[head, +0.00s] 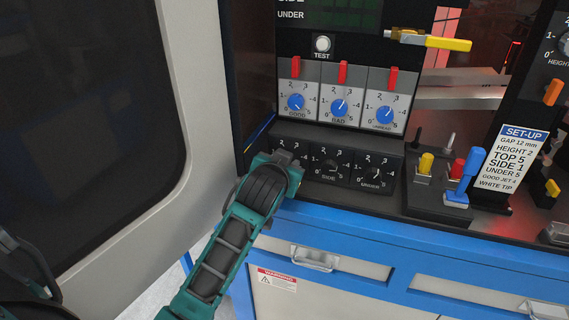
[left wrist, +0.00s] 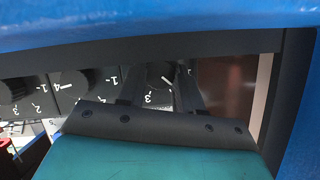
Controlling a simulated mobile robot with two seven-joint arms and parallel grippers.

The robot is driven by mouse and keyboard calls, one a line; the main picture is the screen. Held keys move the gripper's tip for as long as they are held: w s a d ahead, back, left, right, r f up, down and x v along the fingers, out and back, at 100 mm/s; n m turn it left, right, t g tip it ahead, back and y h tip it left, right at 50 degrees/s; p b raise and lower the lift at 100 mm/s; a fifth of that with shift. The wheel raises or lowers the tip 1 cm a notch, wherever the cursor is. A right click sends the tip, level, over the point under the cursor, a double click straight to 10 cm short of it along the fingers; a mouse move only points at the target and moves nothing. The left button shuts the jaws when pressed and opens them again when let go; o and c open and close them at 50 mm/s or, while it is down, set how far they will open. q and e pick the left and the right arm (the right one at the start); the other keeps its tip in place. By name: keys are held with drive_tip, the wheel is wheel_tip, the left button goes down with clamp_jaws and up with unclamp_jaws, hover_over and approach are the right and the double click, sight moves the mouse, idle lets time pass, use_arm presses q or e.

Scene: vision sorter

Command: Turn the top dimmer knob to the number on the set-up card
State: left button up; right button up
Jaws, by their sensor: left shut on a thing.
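The set-up card (head: 515,155) stands on the right and reads TOP 5, SIDE 1, UNDER 5. The black dimmer panel (head: 350,149) carries a row of black knobs. The side knob (head: 330,169) and under knob (head: 374,173) show to the right. My left gripper (head: 284,158) covers the leftmost knob in the head view. In the left wrist view, its two fingers stand on either side of the top knob (left wrist: 159,76) and are shut on it. A white pointer line shows on that knob, but which number it points to is unclear. My right gripper is out of view.
Blue good, bad and unread knobs (head: 339,107) with red switches sit just above. Toggle switches and a blue lever (head: 464,178) stand to the right. A large open door (head: 90,120) fills the left. Blue-framed drawers (head: 313,259) lie below.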

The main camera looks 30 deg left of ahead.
use_arm(q)
drive_tip(key=shift+c, duration=0.9)
drive_tip(key=m+y, duration=0.2)
drive_tip(key=m, duration=0.2)
drive_tip(key=shift+d+y, duration=0.15)
drive_tip(key=shift+y, duration=0.25)
drive_tip(key=o, duration=1)
drive_tip(key=shift+o, duration=0.2)
